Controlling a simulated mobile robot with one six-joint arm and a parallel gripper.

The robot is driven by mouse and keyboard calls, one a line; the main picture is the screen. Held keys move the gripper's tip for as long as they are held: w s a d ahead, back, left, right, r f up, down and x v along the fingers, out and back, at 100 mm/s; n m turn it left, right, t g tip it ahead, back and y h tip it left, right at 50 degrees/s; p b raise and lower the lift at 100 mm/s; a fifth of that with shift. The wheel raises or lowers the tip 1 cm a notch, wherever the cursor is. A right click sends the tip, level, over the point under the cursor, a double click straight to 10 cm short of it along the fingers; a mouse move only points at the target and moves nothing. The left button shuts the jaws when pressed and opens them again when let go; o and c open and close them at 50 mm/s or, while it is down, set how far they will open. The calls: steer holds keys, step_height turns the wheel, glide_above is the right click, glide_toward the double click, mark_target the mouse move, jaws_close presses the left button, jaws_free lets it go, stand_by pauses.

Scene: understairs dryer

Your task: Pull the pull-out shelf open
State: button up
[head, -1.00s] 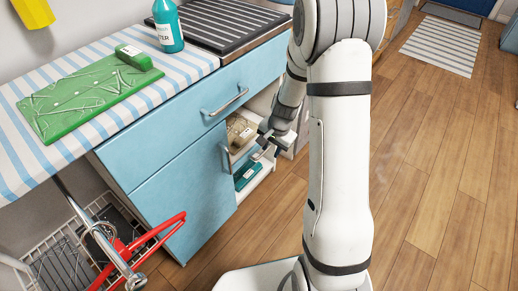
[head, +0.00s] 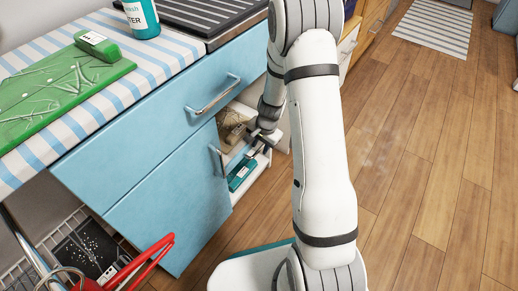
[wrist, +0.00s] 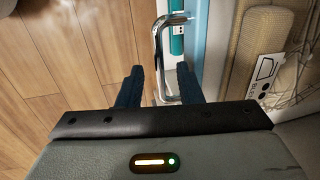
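The pull-out shelf (wrist: 198,45) shows in the wrist view as a narrow light-blue front edge with a bent metal handle (wrist: 158,50) in front of it. In the head view the shelf space lies in the open cupboard right of the blue door. My gripper (head: 256,145) is at that opening. In the wrist view its two dark fingers (wrist: 158,86) are apart, one on each side of the handle's near end. I cannot tell whether either finger touches the handle. A beige box (wrist: 255,50) lies right of the blue edge. A teal box (head: 241,174) sits lower down.
The blue cabinet door (head: 175,205) is left of the opening, with its own handle (head: 217,160). A drawer handle (head: 213,95) projects above. The wooden floor (head: 430,170) to the right is clear.

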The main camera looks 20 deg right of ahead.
steer(key=shift+f, duration=0.15)
steer(key=shift+c, duration=0.5)
jaws_close()
